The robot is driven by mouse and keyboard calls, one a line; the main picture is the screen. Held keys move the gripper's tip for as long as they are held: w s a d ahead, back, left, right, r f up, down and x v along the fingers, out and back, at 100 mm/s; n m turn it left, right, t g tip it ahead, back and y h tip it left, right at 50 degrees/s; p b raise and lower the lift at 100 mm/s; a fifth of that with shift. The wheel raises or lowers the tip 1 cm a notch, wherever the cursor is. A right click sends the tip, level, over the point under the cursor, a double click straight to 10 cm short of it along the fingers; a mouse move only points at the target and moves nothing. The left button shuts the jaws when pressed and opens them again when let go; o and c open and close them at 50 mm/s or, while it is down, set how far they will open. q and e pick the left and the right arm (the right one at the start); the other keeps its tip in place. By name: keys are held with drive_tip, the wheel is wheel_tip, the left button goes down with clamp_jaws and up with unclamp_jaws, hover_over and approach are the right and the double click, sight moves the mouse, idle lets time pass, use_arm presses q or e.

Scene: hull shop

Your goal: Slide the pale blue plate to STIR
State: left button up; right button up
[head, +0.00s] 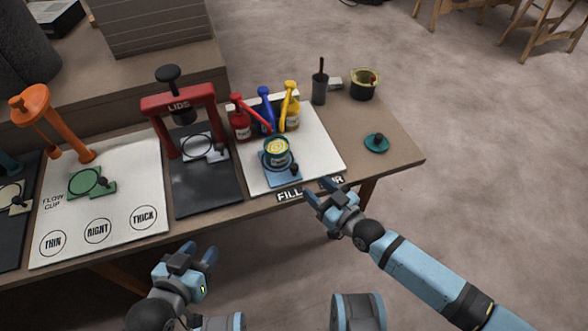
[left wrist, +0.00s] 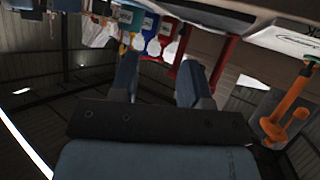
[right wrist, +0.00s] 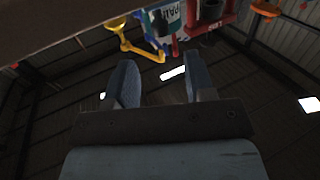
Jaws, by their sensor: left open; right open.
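The pale blue plate (head: 284,180) lies on the white mat near the table's front edge, with a dark knob (head: 294,168) at its right. A teal-labelled paint can (head: 277,152) with pale yellow contents stands on it. The plate is behind the FILL label (head: 289,195). The STIR label (head: 337,181) is to its right, partly hidden by my right gripper. My right gripper (head: 319,190) is open and empty at the front edge, right of and nearer than the plate. My left gripper (head: 198,250) is open and empty in front of the table, apart from everything.
Red, blue and yellow pump bottles (head: 266,112) stand behind the can. A dark cup with a stick (head: 320,88), a black pot (head: 364,84) and a teal lid (head: 376,142) are to the right. The red LIDS press (head: 180,103) is left. The mat's right part is clear.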

sight(294, 166)
drive_tip(key=b+x, duration=0.1)
drive_tip(key=x, duration=0.7)
drive_tip(key=shift+w+a+b, duration=0.3)
drive_tip(key=shift+w+a, duration=0.1)
drive_tip(key=c, duration=0.9)
use_arm(q)
drive_tip(key=shift+w+d+r+t+h, duration=0.3)
drive_tip(key=shift+w+d+r+t, duration=0.1)
drive_tip(key=shift+d+r+t, duration=0.15)
use_arm(e)
drive_tip(key=shift+d, duration=0.1)
clamp_jaws()
